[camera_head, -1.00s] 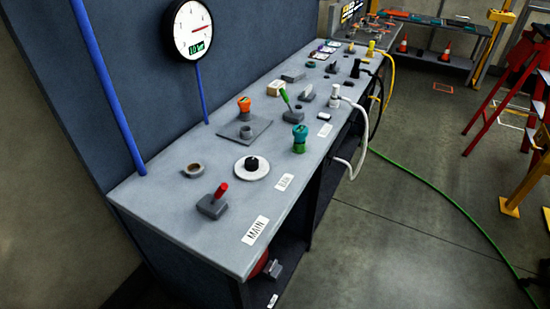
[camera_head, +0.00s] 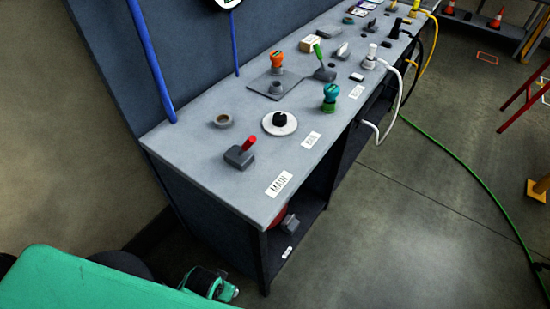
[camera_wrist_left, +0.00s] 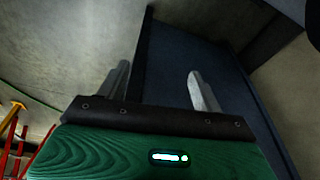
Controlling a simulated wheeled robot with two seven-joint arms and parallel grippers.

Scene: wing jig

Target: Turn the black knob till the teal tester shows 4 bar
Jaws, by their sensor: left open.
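The black knob (camera_head: 281,118) sits on a round white dial plate on the grey bench top, in the head view. The teal tester (camera_head: 330,97) stands upright on the bench to the right of the knob; its reading is too small to make out. My left gripper (camera_wrist_left: 160,85) shows in the left wrist view with its two fingers apart and nothing between them. In the head view, a green part of my own body fills the lower left, well short of the knob. My right gripper is in neither view.
A red-handled lever (camera_head: 241,154) stands left of the knob near the MAIN label (camera_head: 279,184). A small ring (camera_head: 223,121) and an orange-topped fitting (camera_head: 277,62) are nearby. A white hose (camera_head: 389,105) loops off the bench's right side. Open floor (camera_head: 430,220) lies to the right.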

